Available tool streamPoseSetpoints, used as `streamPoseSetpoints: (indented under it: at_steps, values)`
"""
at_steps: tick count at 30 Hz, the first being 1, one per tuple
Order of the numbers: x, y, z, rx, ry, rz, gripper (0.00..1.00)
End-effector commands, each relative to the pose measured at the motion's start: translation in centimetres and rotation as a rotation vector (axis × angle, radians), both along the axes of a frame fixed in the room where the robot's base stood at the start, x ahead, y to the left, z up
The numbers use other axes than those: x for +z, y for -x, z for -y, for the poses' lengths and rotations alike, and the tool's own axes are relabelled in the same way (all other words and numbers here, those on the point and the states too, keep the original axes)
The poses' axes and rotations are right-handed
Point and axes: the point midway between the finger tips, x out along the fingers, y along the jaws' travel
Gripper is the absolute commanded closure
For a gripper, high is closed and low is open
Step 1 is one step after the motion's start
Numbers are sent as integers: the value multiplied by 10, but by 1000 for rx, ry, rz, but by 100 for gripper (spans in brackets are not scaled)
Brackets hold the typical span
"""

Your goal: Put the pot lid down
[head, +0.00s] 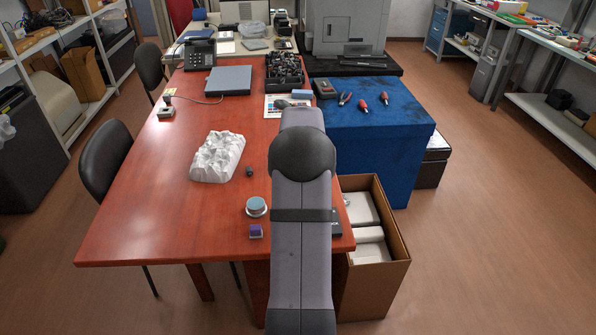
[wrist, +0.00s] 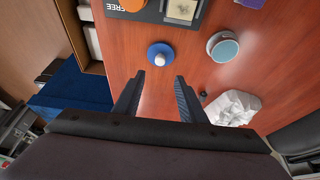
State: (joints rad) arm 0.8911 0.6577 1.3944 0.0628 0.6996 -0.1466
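A small blue disc with a white knob, which looks like the pot lid (wrist: 160,54), lies on the red-brown table, knob up, in the wrist view. My gripper (wrist: 159,82) is open and empty above the table. Its two dark fingers are spread apart, and the lid shows beyond their tips, roughly centred between them and apart from them. In the head view my own arm hides the lid and the gripper. No pot can be made out in either view.
A round teal-topped container (wrist: 223,47) stands right of the lid. A dark board (wrist: 152,12) lies beyond it, bearing an orange round thing (wrist: 132,4). A crumpled white object (head: 217,157) and a purple block (head: 256,231) are on the table (head: 140,225). An open cardboard box (head: 378,290) stands beside it.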

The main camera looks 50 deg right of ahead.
Motion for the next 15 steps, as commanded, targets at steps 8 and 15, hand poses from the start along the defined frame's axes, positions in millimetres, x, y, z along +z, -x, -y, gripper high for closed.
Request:
streamPoseSetpoints:
  at_steps: [8,15]
  values:
    - [7,3,-2,0,-1,-1,62]
    - [9,-7,-27,36,-12,-10,62]
